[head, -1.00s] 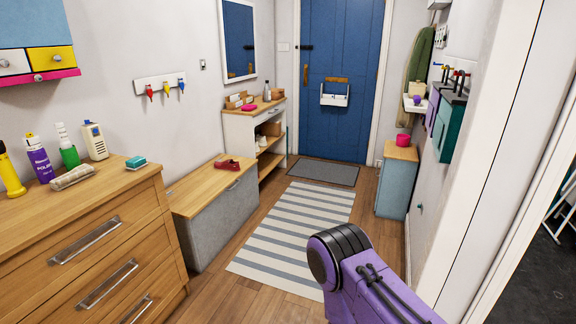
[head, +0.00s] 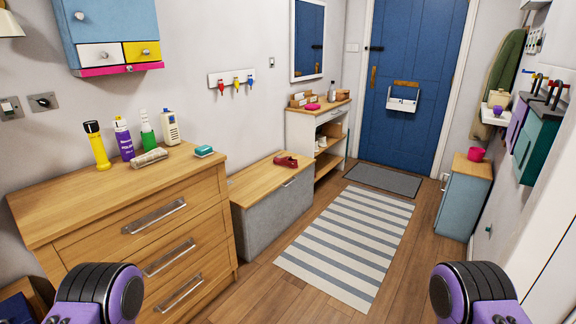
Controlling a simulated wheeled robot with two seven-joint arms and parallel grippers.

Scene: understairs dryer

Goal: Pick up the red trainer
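The red trainer (head: 286,161) lies on the wooden top of a low grey bench (head: 262,181), against the left wall beyond the chest of drawers. It looks like a single small shoe from here. Purple and black parts of my two arms show at the bottom left and bottom right of the head view. Neither gripper's fingers are in view. Nothing touches the trainer.
A wooden chest of drawers (head: 150,215) stands at near left, with bottles and a yellow torch (head: 97,146) on top. A striped rug (head: 345,245) lies on clear floor right of the bench. A blue cabinet (head: 462,200) stands at right, a blue door (head: 405,130) at the back.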

